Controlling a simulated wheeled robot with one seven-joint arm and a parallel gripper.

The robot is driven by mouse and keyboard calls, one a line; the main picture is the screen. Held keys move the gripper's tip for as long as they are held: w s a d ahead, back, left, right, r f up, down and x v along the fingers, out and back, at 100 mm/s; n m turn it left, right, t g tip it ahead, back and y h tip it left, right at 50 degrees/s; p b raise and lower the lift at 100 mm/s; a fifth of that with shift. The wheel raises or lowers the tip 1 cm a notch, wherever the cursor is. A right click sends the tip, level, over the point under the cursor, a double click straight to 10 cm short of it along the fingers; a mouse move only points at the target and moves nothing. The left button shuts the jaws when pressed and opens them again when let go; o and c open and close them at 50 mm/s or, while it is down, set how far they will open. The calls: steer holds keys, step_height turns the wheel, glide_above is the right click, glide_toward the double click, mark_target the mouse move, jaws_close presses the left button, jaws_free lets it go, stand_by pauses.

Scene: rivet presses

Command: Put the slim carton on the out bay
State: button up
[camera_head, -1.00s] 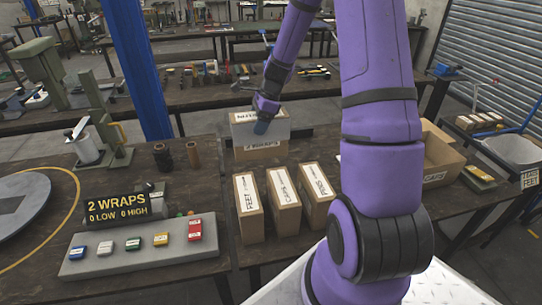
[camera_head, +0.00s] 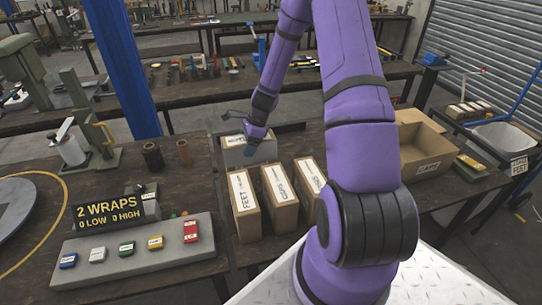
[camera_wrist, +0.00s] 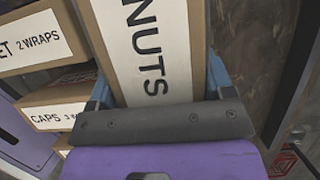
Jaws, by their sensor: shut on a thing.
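My gripper (camera_head: 256,140) is shut on a slim carton (camera_head: 240,157), just behind a row of upright cartons. In the wrist view the held carton (camera_wrist: 150,50) has a white label reading NUTS, with my blue fingers on both sides of it. Its lower end is hidden in the wrist view, and I cannot tell whether it touches the table. No label in view marks the out bay, so I cannot tell which area it is.
Upright cartons labelled FEET (camera_head: 243,205) and CAPS (camera_head: 279,197), and a third (camera_head: 308,180) partly behind my arm, stand in front. An open box (camera_head: 425,150) is at right. A sign reading 2 WRAPS (camera_head: 112,208) and a button panel (camera_head: 135,250) are at left.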

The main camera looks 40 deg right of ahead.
steer(key=w+d+f, duration=0.2)
steer(key=d, duration=0.5)
steer(key=w+d+f, duration=0.2)
steer(key=d+f, duration=0.1)
steer(key=d, duration=0.5)
steer(key=shift+w+d+f, duration=0.2)
steer(key=shift+f, duration=0.15)
